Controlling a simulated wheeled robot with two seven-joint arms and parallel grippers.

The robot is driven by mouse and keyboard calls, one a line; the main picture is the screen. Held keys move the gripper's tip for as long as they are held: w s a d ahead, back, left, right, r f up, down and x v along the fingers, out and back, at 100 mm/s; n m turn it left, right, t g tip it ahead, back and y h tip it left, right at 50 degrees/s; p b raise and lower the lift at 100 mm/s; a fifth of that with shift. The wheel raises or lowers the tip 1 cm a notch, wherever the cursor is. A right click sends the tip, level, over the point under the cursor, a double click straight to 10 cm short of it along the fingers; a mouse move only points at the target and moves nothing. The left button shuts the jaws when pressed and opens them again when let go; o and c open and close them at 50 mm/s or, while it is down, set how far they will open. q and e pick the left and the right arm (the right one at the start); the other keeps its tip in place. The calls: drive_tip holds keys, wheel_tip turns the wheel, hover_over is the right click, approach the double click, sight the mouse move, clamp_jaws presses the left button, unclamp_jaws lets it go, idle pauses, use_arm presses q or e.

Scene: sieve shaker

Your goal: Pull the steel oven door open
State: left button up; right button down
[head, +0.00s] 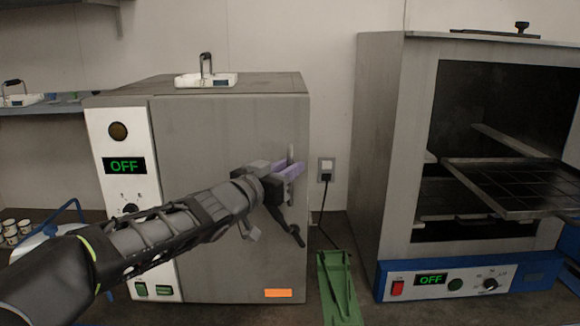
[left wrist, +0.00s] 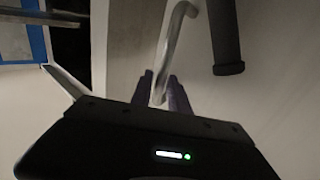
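The steel oven on the left has a plain grey door (head: 225,135), which looks closed and flush with its body. A slim metal handle (head: 291,153) stands upright near the door's right edge; it also shows in the left wrist view (left wrist: 177,35) as a pale bent bar. My left gripper (head: 289,171) reaches across the door front, with its purple fingers at the handle. In the left wrist view the fingers (left wrist: 160,88) lie on either side of the bar, close against it, and look shut on it. My right gripper is in neither view.
A second oven (head: 377,160) stands open at the right, with a rack (head: 515,187) sticking out. A green tray-like piece (head: 338,287) lies on the bench between the ovens. A white handled item (head: 206,80) sits on the steel oven's top.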

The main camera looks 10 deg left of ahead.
use_arm(q)
drive_tip(key=shift+w+d, duration=0.1)
drive_tip(key=shift+w, duration=0.2)
clamp_jaws()
idle(1.3)
